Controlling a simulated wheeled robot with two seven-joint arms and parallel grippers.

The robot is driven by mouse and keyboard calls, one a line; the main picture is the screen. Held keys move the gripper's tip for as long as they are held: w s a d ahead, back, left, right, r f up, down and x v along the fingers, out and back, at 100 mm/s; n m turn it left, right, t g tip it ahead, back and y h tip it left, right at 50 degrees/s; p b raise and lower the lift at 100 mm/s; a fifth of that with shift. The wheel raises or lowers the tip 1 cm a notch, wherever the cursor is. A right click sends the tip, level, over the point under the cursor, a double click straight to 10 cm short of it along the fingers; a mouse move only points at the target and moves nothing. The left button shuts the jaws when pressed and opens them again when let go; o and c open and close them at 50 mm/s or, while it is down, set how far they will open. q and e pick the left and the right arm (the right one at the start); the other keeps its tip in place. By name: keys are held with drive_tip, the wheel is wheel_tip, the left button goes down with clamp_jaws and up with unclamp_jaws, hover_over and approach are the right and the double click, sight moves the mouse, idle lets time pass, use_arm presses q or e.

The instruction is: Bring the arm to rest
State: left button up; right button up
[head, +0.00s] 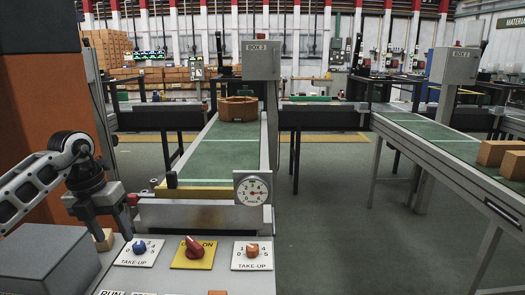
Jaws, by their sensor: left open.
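My left arm comes in from the left edge. My left gripper (117,228) points down over the left part of the control panel, just left of the blue take-up knob (139,247). It is open, and no object shows held in it. A small tan block (103,240) sits on the panel close beside the fingers; whether they touch it I cannot tell. A red switch (194,247) on a yellow plate and an orange take-up knob (252,249) stand to the right. My right gripper is not in view.
A grey box (48,262) stands at the panel's left. A dial gauge (253,190) rises behind the panel. Open floor lies between the conveyors.

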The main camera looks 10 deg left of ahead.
use_arm(q)
drive_tip(key=w+d+f+m+t+h, duration=0.15)
drive_tip(key=d+h, duration=0.35)
drive_tip(key=d, duration=0.6)
drive_tip(key=d+m+t+h, duration=0.15)
drive_tip(key=d+h, duration=0.25)
drive_tip(key=d, duration=0.7)
drive_tip(key=s+d+r+n+t+h, duration=0.2)
drive_tip(key=d+r+n+t+h, duration=0.4)
drive_tip(key=d+r+n+t, duration=0.15)
drive_tip(key=s+a+f+n+t+y, duration=0.25)
drive_tip(key=a+f+n+y, duration=0.55)
drive_tip(key=n, duration=0.5)
drive_tip(key=s+a+f+n+t+y, duration=0.1)
drive_tip(key=s+a+f+n+y, duration=0.4)
drive_tip(key=n+y, duration=0.55)
drive_tip(key=s+f+n+g+h, duration=0.1)
drive_tip(key=s+f+n+g, duration=0.2)
drive_tip(key=s+f+g, duration=0.5)
drive_tip(key=s+f+n+g+h, duration=0.1)
drive_tip(key=s+f+n+g, duration=0.2)
drive_tip(key=s, duration=0.8)
drive_tip(key=w+d+f+m+t+h, duration=0.1)
drive_tip(key=w+d+f+t+h, duration=0.2)
drive_tip(key=w+d+f+t, duration=0.2)
drive_tip(key=shift+w+d+f+t, duration=0.25)
drive_tip(key=shift+d+f+t, duration=0.55)
drive_tip(key=shift+f, duration=0.05)
